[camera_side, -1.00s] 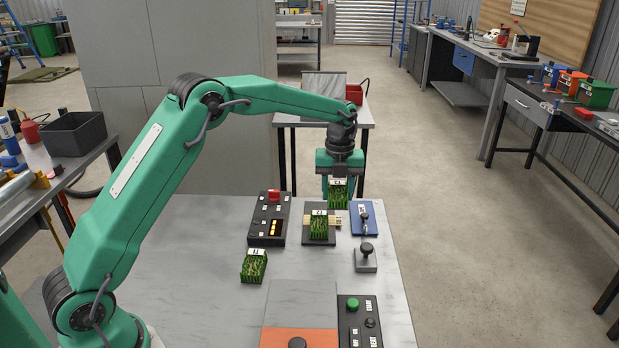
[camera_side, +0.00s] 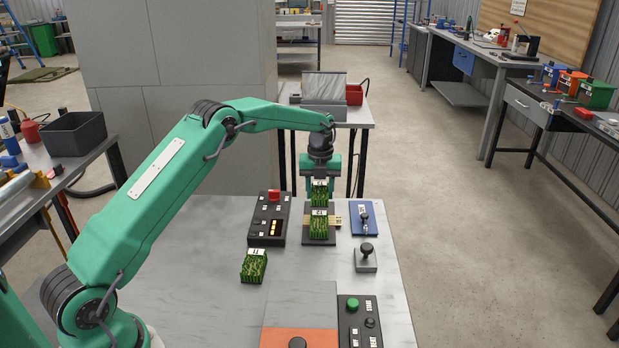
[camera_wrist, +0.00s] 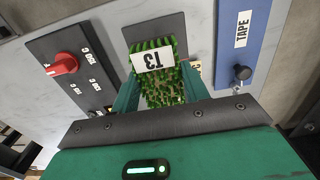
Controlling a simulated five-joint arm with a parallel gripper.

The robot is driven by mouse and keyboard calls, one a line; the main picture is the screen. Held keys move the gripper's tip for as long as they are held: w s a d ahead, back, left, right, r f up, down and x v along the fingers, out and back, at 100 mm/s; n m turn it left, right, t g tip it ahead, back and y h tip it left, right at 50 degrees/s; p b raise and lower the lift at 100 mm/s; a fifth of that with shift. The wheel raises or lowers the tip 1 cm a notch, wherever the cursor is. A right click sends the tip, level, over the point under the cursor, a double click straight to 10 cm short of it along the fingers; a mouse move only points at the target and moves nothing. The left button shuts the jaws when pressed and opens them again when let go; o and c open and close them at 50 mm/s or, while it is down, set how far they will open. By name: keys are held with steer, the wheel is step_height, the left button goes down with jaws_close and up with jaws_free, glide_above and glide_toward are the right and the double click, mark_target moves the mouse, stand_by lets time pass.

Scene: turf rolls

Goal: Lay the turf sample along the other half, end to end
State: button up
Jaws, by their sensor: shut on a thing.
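My gripper (camera_side: 319,180) is shut on a green turf sample (camera_side: 319,195), which has a white label at its upper end. In the wrist view the sample (camera_wrist: 163,94) sits between the two fingers, and its label reads T3 upside down. The other half (camera_side: 319,227), also green with a white label, lies on a dark plate (camera_side: 318,241) in the side view. The held sample is just behind it, nearly in line and end to end. Whether the two touch, or the held sample rests on the plate, I cannot tell.
A third labelled turf piece (camera_side: 254,266) lies front left on the table. A black control box (camera_side: 268,220) with a red knob stands left of the plate. A blue tape pad (camera_side: 364,219) and a black-knobbed block (camera_side: 366,258) stand right. A button panel (camera_side: 360,320) is in front.

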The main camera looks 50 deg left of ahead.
mark_target(320, 189)
steer(key=shift+f, duration=1.95)
steer(key=o, duration=1)
steer(key=shift+f, duration=0.1)
steer(key=shift+o, duration=0.2)
steer(key=shift+r, duration=0.2)
step_height(320, 189, up, 12)
steer(key=shift+f, duration=0.2)
steer(key=shift+r, duration=0.1)
